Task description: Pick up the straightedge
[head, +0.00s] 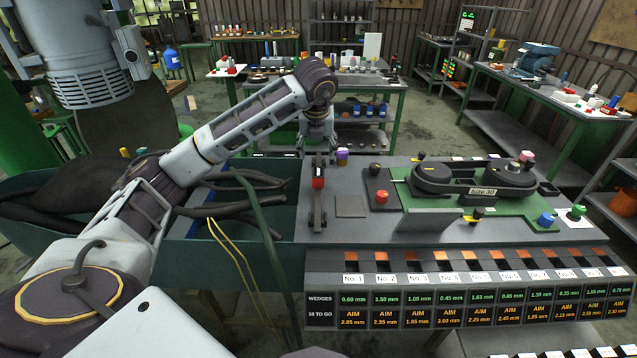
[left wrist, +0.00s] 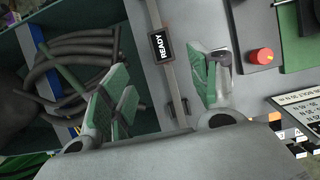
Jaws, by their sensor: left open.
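The straightedge appears to be the long narrow grey bar (left wrist: 172,84) lying on the grey bench top in the left wrist view, with a small black display (left wrist: 161,46) reading READY. In the head view my left gripper (head: 319,152) points down over the bar's far end. My right gripper is not in view.
A green-based machine marked Size 30 (head: 480,182) stands right of the bar. A red knob (head: 381,197) and a flat grey square (head: 350,207) sit between. A green bin with dark hoses (head: 250,207) adjoins on the left. Labelled wedge slots (head: 450,280) line the front.

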